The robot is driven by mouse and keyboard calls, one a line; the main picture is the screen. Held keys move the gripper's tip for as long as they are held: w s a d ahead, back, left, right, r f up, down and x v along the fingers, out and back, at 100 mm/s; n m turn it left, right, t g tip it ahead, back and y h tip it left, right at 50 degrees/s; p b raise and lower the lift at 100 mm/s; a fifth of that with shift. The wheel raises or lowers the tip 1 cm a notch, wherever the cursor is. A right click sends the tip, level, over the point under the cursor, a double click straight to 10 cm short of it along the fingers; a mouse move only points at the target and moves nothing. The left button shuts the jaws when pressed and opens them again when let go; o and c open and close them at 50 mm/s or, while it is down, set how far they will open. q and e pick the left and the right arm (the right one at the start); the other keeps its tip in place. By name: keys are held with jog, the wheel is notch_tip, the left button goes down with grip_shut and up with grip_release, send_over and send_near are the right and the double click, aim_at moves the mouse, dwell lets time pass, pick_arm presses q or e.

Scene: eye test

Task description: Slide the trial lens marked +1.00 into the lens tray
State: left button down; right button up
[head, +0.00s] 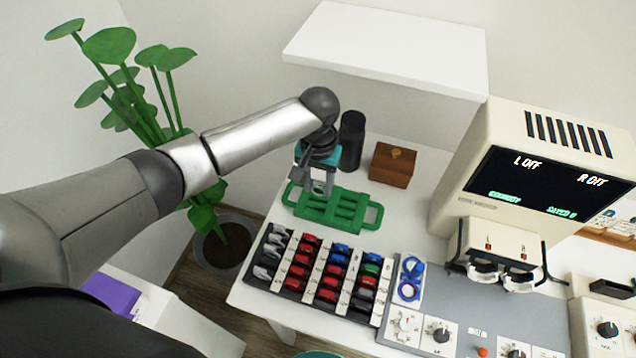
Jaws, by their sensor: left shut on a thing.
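My left gripper (318,186) points down over the left part of a green slotted tray with two end handles (340,224), at the back of the white table. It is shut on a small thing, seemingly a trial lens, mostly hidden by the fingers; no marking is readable. I cannot tell whether it touches the tray. In front, a dark case (291,284) holds rows of lenses with grey, red, blue, green and black tabs. Their labels are too small to read. My right gripper is not in view.
A dark cylinder (351,140) and a brown wooden box (393,164) stand behind the green tray. A cream eye-test machine (520,200) stands at right, near blue rings (409,278) on a grey panel. A white shelf (385,48) overhangs the back. A potted plant (222,245) is at left.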

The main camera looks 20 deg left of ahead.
pick_arm(q)
jog(key=shift+f, duration=0.2)
dwell(0.5)
jog(key=shift+f+b, duration=0.3)
jog(key=shift+f, duration=1.05)
jog(key=shift+c, duration=1.6)
grip_release()
notch_tip(320, 180, up, 15)
jog(key=p, duration=0.3)
jog(key=shift+r, duration=0.15)
jog(key=shift+s, duration=0.1)
